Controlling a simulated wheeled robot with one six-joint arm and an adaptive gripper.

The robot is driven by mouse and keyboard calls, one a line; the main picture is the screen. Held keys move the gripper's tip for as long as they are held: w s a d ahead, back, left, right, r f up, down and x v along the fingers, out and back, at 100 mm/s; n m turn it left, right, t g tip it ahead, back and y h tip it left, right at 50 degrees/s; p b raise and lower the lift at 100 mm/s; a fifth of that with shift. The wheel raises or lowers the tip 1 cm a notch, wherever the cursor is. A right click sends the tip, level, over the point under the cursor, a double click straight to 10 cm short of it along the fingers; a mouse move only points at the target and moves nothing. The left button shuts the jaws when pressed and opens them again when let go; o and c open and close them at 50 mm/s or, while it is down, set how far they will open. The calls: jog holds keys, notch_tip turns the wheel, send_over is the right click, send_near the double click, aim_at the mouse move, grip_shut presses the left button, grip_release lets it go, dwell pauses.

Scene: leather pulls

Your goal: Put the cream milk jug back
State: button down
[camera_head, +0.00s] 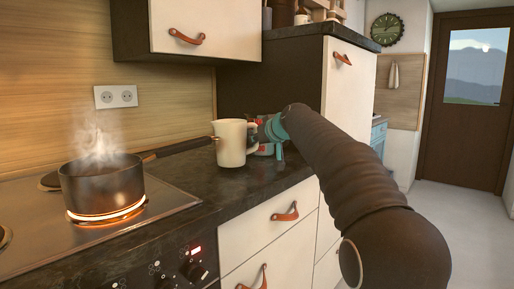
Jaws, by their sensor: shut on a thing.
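The cream milk jug (231,144) is upright over the dark worktop, just right of the stove. Its spout points left and its handle side faces my arm. My gripper (262,134) is at the right side of the jug, shut on it at the handle. The fingertips are largely hidden by the jug and the arm. I cannot tell whether the jug's base touches the worktop or is slightly above it.
A steaming dark pot (102,187) stands on a glowing burner, its handle reaching toward the jug. Cream cupboards (219,27) hang above. The front worktop (245,180) is clear.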

jog(key=shift+f, duration=0.75)
jog(key=shift+f, duration=0.15)
jog(key=c, duration=1.1)
grip_release()
jog(key=b+v, duration=0.2)
jog(key=v, duration=1)
